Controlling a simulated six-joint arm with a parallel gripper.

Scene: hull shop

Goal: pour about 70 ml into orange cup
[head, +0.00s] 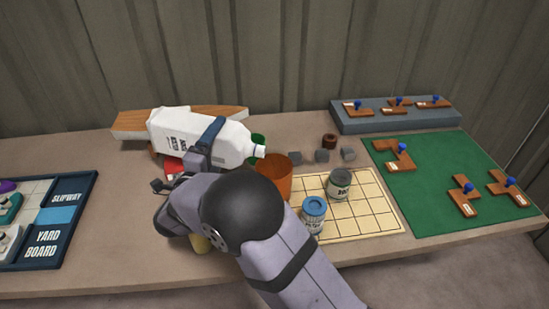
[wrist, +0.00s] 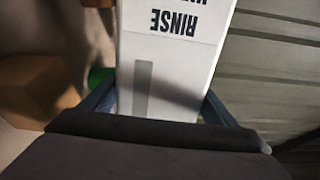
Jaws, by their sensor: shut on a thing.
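A white bottle (head: 180,132) lies tilted nearly on its side in the air, its mouth pointing right toward the orange cup (head: 275,172). My gripper (head: 207,142) is shut around the bottle. The wrist view shows the bottle (wrist: 172,60) up close, with the word RINSE and a grey strip on its face. The bottle's mouth is close to the cup's upper left rim in the head view. The cup stands upright, its lower part hidden by my arm. I cannot see any liquid flowing or the level in the cup.
A blue-lidded can (head: 314,214) and a grey-topped can (head: 339,184) stand on the gridded board (head: 375,213). Small grey blocks (head: 322,155) and a brown ring (head: 329,141) lie behind. A green mat (head: 425,160) with wooden pieces is right; the yard board (head: 82,215) is left.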

